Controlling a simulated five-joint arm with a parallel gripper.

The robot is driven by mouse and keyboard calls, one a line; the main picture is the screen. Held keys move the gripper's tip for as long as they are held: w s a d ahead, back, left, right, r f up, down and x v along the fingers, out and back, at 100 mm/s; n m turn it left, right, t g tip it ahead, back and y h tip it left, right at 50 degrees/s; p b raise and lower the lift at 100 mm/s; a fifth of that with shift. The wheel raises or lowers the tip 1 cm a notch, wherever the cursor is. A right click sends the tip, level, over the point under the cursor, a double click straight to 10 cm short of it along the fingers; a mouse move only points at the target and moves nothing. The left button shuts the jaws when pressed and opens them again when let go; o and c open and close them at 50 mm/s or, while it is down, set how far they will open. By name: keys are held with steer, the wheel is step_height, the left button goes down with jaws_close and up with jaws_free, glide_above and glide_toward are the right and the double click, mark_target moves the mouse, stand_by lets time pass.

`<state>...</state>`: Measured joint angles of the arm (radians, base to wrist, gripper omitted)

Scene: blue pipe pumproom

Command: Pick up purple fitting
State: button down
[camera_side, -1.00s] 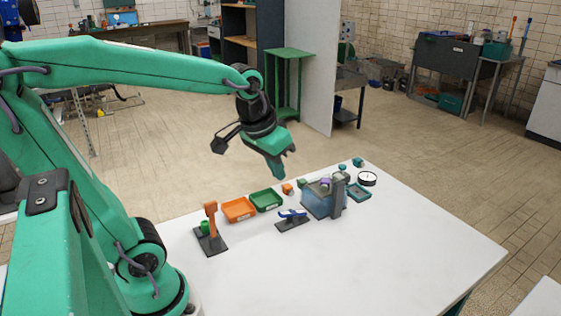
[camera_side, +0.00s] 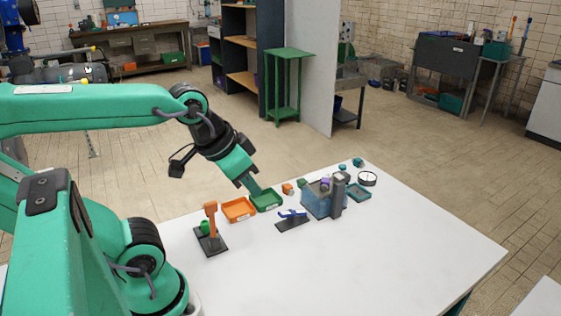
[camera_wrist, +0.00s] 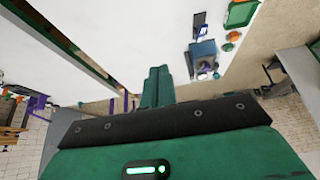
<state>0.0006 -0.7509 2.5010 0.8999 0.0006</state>
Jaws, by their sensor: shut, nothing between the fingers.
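The purple fitting (camera_side: 326,182) is small and sits at the top of a blue-grey box-like fixture (camera_side: 318,203) on the white table. A small purple spot, likely the fitting (camera_wrist: 216,75), shows by the same fixture (camera_wrist: 203,50) in the wrist view. My gripper (camera_side: 257,191) is shut and empty, tilted down to the right. In the side view its tips overlap the green tray, left of the fixture and apart from the fitting. In the wrist view my gripper (camera_wrist: 158,72) has its fingers together, left of the fixture.
An orange tray (camera_side: 238,218) and the green tray (camera_side: 265,208) lie left of the fixture. An orange-posted stand (camera_side: 211,213) and a blue-topped stand (camera_side: 292,222) are nearer. A teal tray (camera_side: 359,199) and a round dial (camera_side: 367,178) lie right. The table's front right is clear.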

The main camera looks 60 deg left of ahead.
steer(key=c, duration=1.4)
jaws_free()
steer(key=shift+w+r, duration=0.1)
